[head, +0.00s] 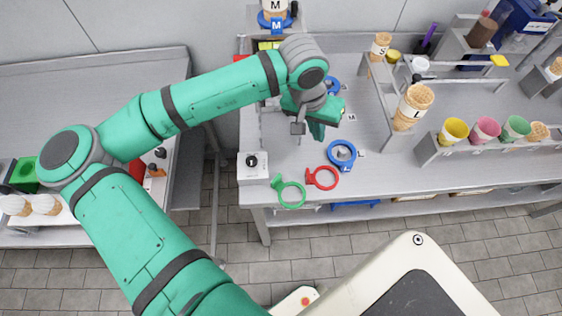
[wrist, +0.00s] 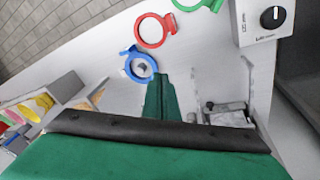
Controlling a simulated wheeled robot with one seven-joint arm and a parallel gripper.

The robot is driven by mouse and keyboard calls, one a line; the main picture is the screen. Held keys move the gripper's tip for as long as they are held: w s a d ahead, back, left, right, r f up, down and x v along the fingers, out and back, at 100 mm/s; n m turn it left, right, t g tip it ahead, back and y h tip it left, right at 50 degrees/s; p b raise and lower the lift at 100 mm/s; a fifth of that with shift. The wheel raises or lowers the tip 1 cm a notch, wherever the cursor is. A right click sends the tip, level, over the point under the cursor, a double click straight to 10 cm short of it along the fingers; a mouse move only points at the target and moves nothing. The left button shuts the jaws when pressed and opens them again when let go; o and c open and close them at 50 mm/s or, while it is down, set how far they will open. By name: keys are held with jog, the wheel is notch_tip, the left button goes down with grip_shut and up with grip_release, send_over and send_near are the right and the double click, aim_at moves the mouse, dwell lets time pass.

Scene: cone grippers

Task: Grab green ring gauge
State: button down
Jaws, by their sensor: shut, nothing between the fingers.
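The green ring gauge (head: 291,207) lies flat at the table's front edge, left of the red ring gauge (head: 318,186), with its tab to the upper left. In the wrist view only part of the green ring gauge (wrist: 196,7) shows, cut off by the top edge. My gripper (head: 317,134) is above the table, behind the rings and apart from them. Its fingers are together and hold nothing. In the wrist view the gripper (wrist: 159,78) points up toward the blue ring gauge (wrist: 128,62). The arm partly hides the gripper in the head view.
A blue ring gauge (head: 342,164) lies right of the red one. A white box with a black knob (head: 252,162) stands left of the green ring. Cones on a rack (head: 411,110) and coloured cups (head: 454,131) stand to the right. Bare table lies between gripper and rings.

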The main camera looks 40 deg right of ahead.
jog(key=w+a+y, duration=0.3)
jog(key=w+a, duration=0.1)
jog(key=a, duration=0.3)
jog(key=shift+n+t, duration=0.3)
jog(key=shift+n, duration=0.1)
jog(key=f, duration=0.7)
jog(key=s+f, duration=0.1)
jog(key=f, duration=0.2)
jog(key=shift+d+f, duration=0.2)
jog(key=shift+f, duration=0.05)
jog(key=shift+s+a+r, duration=0.1)
jog(key=shift+s+a, duration=0.2)
jog(key=shift+a, duration=0.25)
jog(key=shift+s+a+r, duration=0.1)
jog(key=shift+s+a, duration=0.15)
jog(key=shift+a, duration=0.3)
jog(key=shift+s+a, duration=0.35)
jog(key=shift+a, duration=0.25)
jog(key=shift+d, duration=0.1)
